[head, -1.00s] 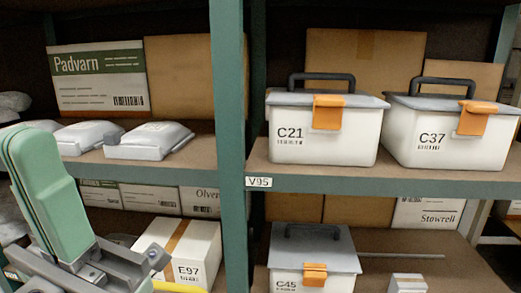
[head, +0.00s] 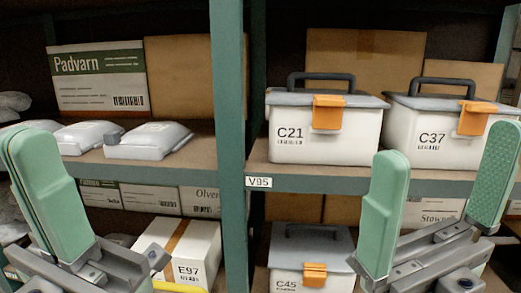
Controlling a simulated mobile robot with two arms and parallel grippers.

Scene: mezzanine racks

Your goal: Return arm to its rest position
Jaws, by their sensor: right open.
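My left gripper (head: 28,145) is at the lower left of the head view, in front of the left bay. Its green fingers are together, with nothing visible between them. My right gripper (head: 447,146) is at the lower right, in front of the right bay. Its two green fingers are wide apart with nothing between them. It covers parts of the white C37 box (head: 428,120) and of the shelf edge and lower shelf behind it.
The white C21 box (head: 325,145) stands beside C37 on the upper right shelf. The C45 box (head: 300,247) and E97 carton (head: 190,245) are on lower shelves. A green upright (head: 231,150) divides the bays. White packages (head: 150,142) lie on the upper left shelf.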

